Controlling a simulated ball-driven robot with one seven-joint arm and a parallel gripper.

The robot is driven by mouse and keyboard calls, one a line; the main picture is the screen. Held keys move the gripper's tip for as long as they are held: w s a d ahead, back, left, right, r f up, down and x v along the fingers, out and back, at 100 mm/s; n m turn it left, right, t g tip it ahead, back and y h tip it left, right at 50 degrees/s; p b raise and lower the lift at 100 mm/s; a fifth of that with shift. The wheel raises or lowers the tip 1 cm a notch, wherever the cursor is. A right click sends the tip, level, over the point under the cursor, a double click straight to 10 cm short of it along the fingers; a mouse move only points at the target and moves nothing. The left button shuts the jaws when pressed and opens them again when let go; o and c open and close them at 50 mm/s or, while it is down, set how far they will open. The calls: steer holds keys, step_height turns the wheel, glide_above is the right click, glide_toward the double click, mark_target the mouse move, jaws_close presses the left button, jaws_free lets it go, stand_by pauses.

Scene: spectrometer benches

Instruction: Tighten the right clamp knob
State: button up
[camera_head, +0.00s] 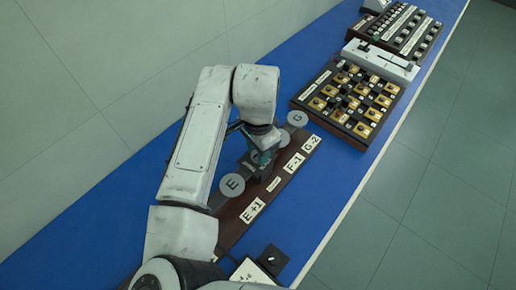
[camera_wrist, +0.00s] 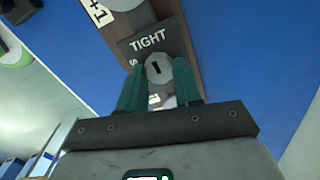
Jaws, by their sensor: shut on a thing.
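My gripper (camera_wrist: 159,75) has green fingers, one on each side of a round grey clamp knob (camera_wrist: 157,67), and is shut on it. The knob has a short black mark on its face. It sits beside a dark plate (camera_wrist: 130,47) with a white "TIGHT" label, and part of another label is hidden by the left finger. In the head view my gripper (camera_head: 262,157) is down at the dark board (camera_head: 235,226), between the grey discs E (camera_head: 232,186) and G (camera_head: 297,118). The knob is hidden there by my arm.
The board carries white cards "E+1" (camera_head: 253,210), "F-1" (camera_head: 294,163) and "G-2" (camera_head: 311,144) on a blue bench (camera_head: 110,215). A board of gold squares (camera_head: 345,102) and a grey slider unit (camera_head: 382,60) stand farther back. A black plate (camera_head: 271,257) lies near the front.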

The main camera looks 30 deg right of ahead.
steer(key=o, duration=1)
steer(key=shift+o, duration=0.2)
step_height(320, 180, up, 11)
steer(key=b, duration=0.1)
steer(key=shift+b, duration=0.3)
steer(key=shift+f, duration=0.15)
